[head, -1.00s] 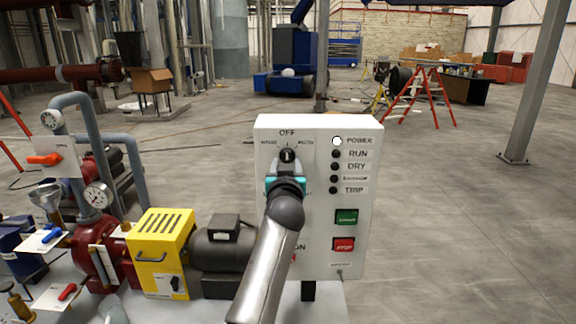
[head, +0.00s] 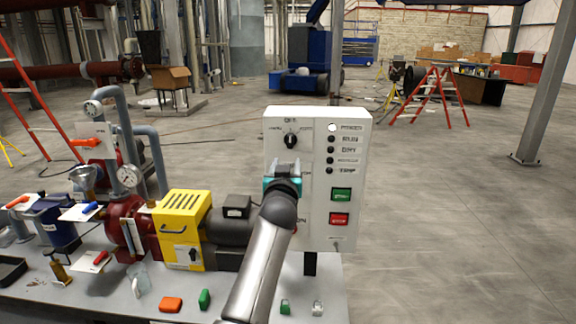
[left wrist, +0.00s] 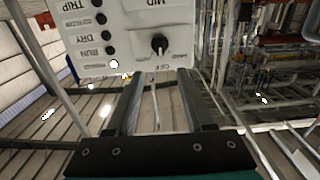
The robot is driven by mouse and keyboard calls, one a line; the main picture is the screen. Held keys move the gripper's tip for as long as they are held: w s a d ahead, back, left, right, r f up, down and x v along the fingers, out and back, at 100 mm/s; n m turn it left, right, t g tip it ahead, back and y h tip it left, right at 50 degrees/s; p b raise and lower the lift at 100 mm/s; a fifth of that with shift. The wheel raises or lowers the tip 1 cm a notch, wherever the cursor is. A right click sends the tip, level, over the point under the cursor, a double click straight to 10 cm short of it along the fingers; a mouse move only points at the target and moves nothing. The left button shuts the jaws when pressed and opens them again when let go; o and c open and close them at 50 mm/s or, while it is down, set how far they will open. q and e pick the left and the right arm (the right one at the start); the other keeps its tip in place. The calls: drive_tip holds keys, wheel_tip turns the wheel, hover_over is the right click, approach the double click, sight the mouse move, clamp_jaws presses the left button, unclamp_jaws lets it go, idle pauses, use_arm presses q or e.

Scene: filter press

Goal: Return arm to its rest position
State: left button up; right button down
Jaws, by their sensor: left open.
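My left gripper (head: 284,168) is open and empty in the head view, in front of the white control panel (head: 350,180). Its fingertips are a little below the black selector knob (head: 291,140) and apart from it. In the left wrist view, the two fingers (left wrist: 160,78) stand wide apart with nothing between them. The knob (left wrist: 159,44) shows beyond them, on the panel face (left wrist: 130,14). My left forearm and gripper hide part of the panel's lower left. The white POWER lamp (head: 332,127) is lit. My right gripper is not in view.
The bench (head: 130,305) carries a yellow box (head: 185,225), a dark motor (head: 232,225), red pump parts and coloured valve handles left of my arm. Small orange (head: 171,304) and green (head: 204,299) pieces lie near its front. Open floor lies right of the panel.

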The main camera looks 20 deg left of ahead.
use_arm(q)
drive_tip(key=shift+w+f, duration=0.1)
idle(0.3)
drive_tip(key=s+d+f+m+g+h+b, duration=0.1)
drive_tip(key=s+d+f+g+b, duration=0.15)
drive_tip(key=f, duration=1.25)
drive_tip(key=s+d+f+m+g+h+b, duration=0.1)
drive_tip(key=s+f+m+g+h+b, duration=0.2)
drive_tip(key=f, duration=1.2)
drive_tip(key=s+d+f+g+b, duration=0.1)
drive_tip(key=s+f+b, duration=0.1)
drive_tip(key=s+f, duration=0.7)
drive_tip(key=s+f+g+b, duration=0.25)
drive_tip(key=s+f, duration=0.25)
drive_tip(key=f, duration=0.8)
drive_tip(key=s+f+g+b, duration=0.3)
drive_tip(key=s+f+b, duration=0.2)
drive_tip(key=s+f, duration=1.3)
drive_tip(key=s+f+g+b, duration=0.1)
drive_tip(key=s+f, duration=0.2)
drive_tip(key=s, duration=0.5)
drive_tip(key=s+f+m+g+b, duration=0.1)
drive_tip(key=s+f, duration=0.3)
drive_tip(key=s, duration=0.5)
drive_tip(key=s+f+g+b, duration=0.2)
drive_tip(key=s+f, duration=0.1)
drive_tip(key=s, duration=0.6)
drive_tip(key=shift+a+f+h, duration=0.3)
